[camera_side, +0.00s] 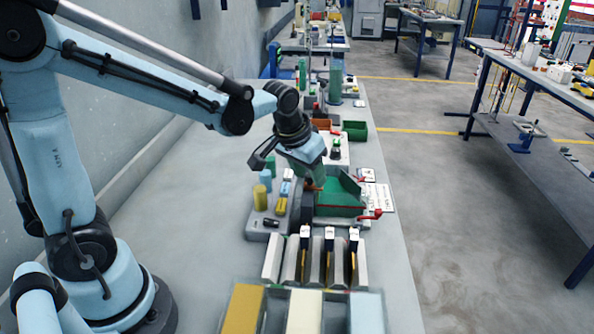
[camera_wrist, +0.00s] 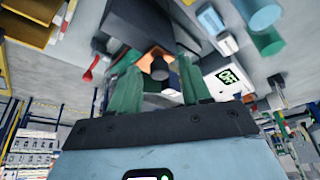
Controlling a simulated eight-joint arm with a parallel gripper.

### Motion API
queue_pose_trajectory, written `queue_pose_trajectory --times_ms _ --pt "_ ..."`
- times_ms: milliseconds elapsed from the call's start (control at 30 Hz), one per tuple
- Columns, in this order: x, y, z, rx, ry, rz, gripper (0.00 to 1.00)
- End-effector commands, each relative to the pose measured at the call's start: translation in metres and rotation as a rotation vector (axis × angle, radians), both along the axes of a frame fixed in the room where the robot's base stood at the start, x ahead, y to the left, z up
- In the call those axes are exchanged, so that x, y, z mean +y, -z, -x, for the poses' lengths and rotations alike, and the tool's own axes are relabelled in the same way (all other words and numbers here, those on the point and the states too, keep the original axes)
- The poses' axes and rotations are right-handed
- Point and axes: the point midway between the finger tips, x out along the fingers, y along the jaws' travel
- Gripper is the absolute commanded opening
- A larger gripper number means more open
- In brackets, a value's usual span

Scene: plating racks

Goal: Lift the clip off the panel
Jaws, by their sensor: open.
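My gripper (camera_side: 314,186) points down at the left edge of a green panel or tray (camera_side: 338,199) in the side view. In the wrist view its two green fingers stand apart, and my gripper (camera_wrist: 158,68) is open. A small orange piece with a dark round knob (camera_wrist: 158,66), possibly the clip, lies between or just beyond the fingertips. I cannot tell whether the fingers touch it. In the side view only a bit of orange shows at the fingertips. The face of the panel under the gripper is partly hidden.
A grey base with yellow and blue cylinders (camera_side: 260,197) stands left of the panel. A red lever (camera_side: 372,214) sticks out at its right. Several upright grey plates (camera_side: 314,262) stand in front. Green and orange bins (camera_side: 355,130) lie behind. The bench's left side is clear.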

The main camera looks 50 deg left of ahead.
Motion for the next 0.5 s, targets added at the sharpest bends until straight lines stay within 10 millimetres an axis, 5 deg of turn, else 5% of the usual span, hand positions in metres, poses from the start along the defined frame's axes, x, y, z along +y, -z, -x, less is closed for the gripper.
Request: queue_pose_trajectory --times_ms 233,500 --pt "0.0001 0.0005 -0.0003 0.000 0.000 0.000 0.48" --pt "0.0001 0.0003 -0.0002 0.000 0.000 0.000 0.08"
